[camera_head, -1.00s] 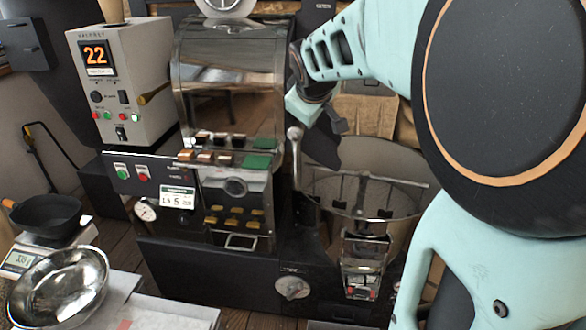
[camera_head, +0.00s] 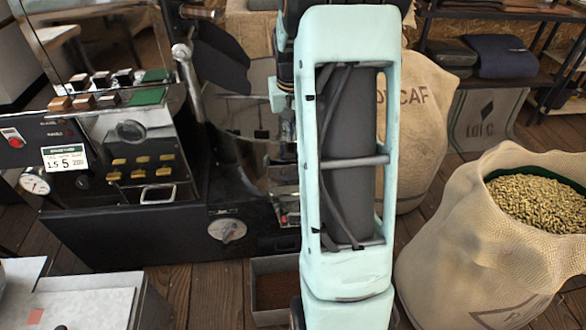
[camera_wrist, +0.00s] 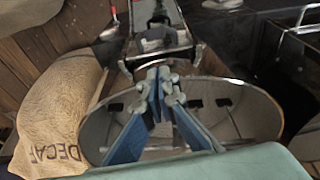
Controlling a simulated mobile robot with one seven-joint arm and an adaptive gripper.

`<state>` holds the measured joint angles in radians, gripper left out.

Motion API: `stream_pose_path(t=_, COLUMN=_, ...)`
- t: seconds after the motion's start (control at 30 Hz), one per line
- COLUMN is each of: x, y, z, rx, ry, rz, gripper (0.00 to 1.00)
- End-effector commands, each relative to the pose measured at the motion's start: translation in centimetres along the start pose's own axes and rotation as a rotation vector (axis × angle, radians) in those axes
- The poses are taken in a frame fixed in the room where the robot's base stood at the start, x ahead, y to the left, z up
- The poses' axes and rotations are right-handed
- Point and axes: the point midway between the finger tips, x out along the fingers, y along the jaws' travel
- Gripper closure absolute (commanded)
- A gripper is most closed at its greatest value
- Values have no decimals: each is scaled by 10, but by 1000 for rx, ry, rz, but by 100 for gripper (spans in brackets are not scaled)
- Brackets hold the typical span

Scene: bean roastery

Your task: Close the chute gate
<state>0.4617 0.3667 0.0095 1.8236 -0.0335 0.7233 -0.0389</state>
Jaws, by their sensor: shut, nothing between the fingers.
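The metal chute (camera_wrist: 160,42) juts from the rim of the round cooling pan (camera_wrist: 97,128) at the top of the wrist view. A dark opening and metal side walls show in it, but I cannot tell the gate's position. My gripper (camera_wrist: 161,78) is shut and empty, its blue-padded fingers meeting over the pan's chute side. The fingertips appear close to the chute; contact is unclear. In the head view my arm hides my gripper and most of the chute; part of the pan (camera_head: 237,115) shows left of my arm.
The roaster body (camera_head: 110,215) stands at left, with a knob (camera_head: 227,230) on its front. A brown-filled bin (camera_head: 262,267) is on the floor below. A DECAF sack (camera_head: 418,110) and an open sack of beans (camera_head: 470,235) stand at right.

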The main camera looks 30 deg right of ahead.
Motion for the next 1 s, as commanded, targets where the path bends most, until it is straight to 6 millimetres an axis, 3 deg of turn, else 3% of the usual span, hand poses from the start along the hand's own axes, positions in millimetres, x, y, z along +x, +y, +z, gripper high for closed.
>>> stream_pose_path(t=0.27, x=25, y=6, z=10, rx=63, ry=-34, rz=-21, gripper=100)
stream_pose_path(t=0.7, x=114, y=4, z=13, rx=62, ry=-35, rz=-20, gripper=100)
stream_pose_path(t=1.0, x=147, y=3, z=27, rx=61, ry=-32, rz=-19, gripper=100)
